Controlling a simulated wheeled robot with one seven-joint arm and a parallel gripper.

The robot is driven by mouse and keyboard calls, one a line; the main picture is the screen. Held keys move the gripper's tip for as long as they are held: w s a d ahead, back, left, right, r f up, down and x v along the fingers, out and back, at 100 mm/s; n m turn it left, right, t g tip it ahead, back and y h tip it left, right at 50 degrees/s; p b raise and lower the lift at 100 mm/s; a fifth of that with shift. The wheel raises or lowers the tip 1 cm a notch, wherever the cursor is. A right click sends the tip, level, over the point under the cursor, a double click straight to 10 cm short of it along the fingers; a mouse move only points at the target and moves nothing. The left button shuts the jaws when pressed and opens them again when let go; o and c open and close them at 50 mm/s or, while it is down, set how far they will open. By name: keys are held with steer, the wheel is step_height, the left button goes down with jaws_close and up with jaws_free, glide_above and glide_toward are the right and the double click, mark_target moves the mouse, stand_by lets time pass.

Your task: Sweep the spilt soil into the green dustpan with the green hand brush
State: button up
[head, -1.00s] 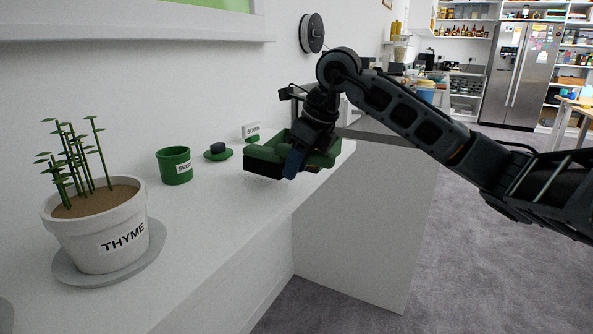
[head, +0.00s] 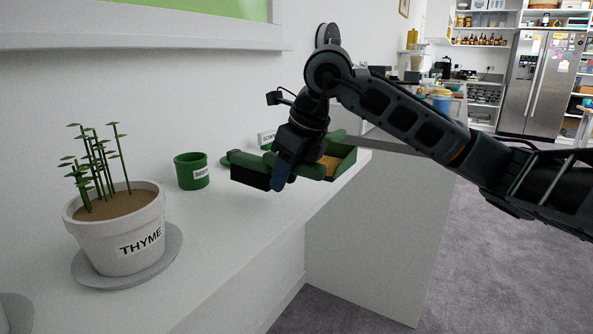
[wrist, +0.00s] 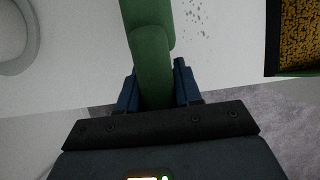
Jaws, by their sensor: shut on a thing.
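My gripper (head: 283,172) is shut on the handle of the green hand brush (head: 249,175), whose dark bristles face down at the worktop's front side. The wrist view shows the green handle (wrist: 150,45) between the blue fingers. The green dustpan (head: 345,163) sits just right of the brush, partly hidden by my gripper. It holds a brownish layer, seen as speckled ochre in the wrist view at the right edge. Dark specks of spilt soil (wrist: 195,22) lie on the white surface between brush and dustpan. Whether the bristles touch the surface cannot be told.
A white thyme pot (head: 118,232) stands on a grey saucer (head: 160,268) at the left. A green cup (head: 190,172) stands behind, with a small white sign (head: 266,139) further back. The white worktop (head: 215,245) is clear in front, ending at a drop to the floor.

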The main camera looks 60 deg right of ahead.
mark_target(290, 198)
steer(key=shift+f+b, duration=1.7)
steer(key=shift+b, duration=0.15)
steer(key=shift+r, duration=0.1)
steer(key=shift+d+f, duration=0.2)
steer(key=shift+d, duration=1.5)
steer(key=shift+s+d+r, duration=0.1)
steer(key=shift+d+r, duration=0.05)
steer(key=shift+d, duration=1.5)
steer(key=shift+r, duration=1.6)
steer(key=shift+a, duration=3.35)
steer(key=shift+f+b, duration=1.65)
steer(key=shift+b, duration=0.05)
